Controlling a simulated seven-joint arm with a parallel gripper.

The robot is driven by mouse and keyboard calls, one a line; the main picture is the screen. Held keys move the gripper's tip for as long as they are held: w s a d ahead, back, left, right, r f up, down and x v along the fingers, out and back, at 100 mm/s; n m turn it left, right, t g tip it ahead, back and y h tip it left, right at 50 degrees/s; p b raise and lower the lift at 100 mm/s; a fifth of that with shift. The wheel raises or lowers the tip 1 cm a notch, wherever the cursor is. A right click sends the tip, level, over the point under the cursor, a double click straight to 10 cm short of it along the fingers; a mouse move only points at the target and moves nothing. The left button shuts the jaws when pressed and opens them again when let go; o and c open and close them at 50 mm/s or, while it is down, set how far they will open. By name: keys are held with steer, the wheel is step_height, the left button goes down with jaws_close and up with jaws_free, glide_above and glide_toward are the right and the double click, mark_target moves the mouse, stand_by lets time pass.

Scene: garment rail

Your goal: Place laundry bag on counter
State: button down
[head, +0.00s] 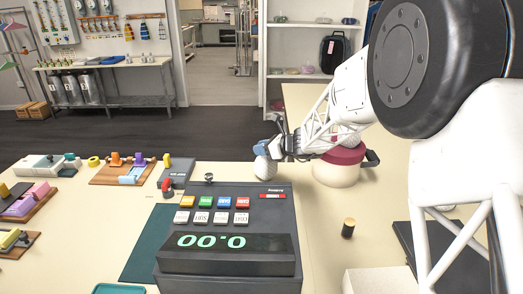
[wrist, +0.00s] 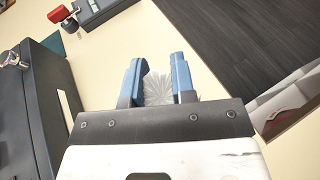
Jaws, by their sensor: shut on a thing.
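My gripper (head: 270,147) has its blue fingers closed on a whitish, rounded bundle that looks like the laundry bag (head: 265,169), hanging below the fingertips in the head view. In the wrist view, the pale pleated bag (wrist: 157,89) sits between the two blue fingers (wrist: 157,66). The counter (head: 322,225) is cream-coloured. The bag is over or near its back edge, just behind the cash register; I cannot tell whether it touches the counter.
The dark cash register (head: 230,245) stands in front of the bag. A round cream-and-red container (head: 337,173) is to the right. A small black cylinder (head: 348,228) stands nearer. A card terminal (head: 177,173) and a wooden tray (head: 108,176) are to the left. Counter right of the register is partly clear.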

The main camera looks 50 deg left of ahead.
steer(key=shift+f, duration=0.3)
steer(key=shift+f, duration=0.1)
steer(key=c, duration=1)
jaws_free()
steer(key=shift+o, duration=0.2)
steer(key=shift+w+d+r, duration=0.25)
steer(key=shift+d+r, duration=0.1)
steer(key=shift+d, duration=0.25)
steer(key=v, duration=1)
steer(key=shift+d, duration=0.3)
steer(key=shift+r, duration=0.15)
